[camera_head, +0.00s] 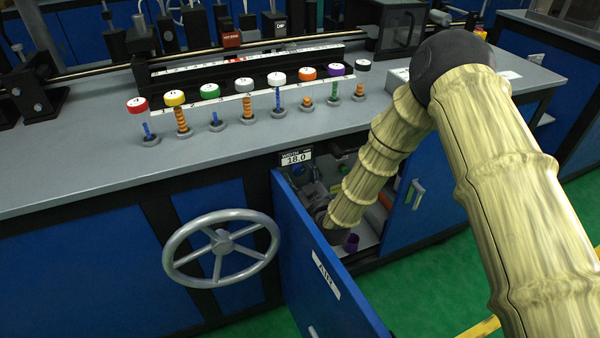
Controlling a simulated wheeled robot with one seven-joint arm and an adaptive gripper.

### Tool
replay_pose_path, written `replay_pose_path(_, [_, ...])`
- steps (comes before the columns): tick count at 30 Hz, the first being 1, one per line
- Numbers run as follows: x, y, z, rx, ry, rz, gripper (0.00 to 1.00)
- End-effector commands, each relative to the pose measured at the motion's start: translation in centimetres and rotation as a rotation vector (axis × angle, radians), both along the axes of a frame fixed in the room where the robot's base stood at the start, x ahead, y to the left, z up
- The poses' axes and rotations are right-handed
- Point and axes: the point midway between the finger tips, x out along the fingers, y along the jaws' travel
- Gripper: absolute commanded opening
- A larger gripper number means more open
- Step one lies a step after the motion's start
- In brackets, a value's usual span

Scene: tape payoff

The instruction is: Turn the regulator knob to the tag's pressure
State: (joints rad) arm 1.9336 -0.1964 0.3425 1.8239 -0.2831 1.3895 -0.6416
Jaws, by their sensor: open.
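The blue cabinet door marked AIR (322,275) stands open at the middle. My arm reaches down into the cabinet behind it. My gripper (318,211) is a small dark shape at the arm's end, partly hidden by the arm and the door edge; it is open, with nothing seen in it. A small blue part (302,176) shows inside, up and left of the gripper; I cannot tell whether it is the regulator knob. No pressure tag can be read. A plate (296,158) above the opening reads WIDTH 18.0.
A grey handwheel (221,248) stands left of the door. Several coloured, numbered caps on posts line the grey bench top (80,172). A purple cup-like part (352,243) sits low in the cabinet.

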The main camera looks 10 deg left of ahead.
Motion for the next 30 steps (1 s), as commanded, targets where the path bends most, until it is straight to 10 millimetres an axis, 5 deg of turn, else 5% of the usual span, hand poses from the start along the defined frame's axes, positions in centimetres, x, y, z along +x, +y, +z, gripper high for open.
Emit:
replay_pose_path(15, [-7.2, -4.9, 0.0, -0.001, 0.001, 0.0, 0.6])
replay_pose_path(30, [-8.6, -5.9, 0.0, 0.0, 0.0, 0.0, 0.6])
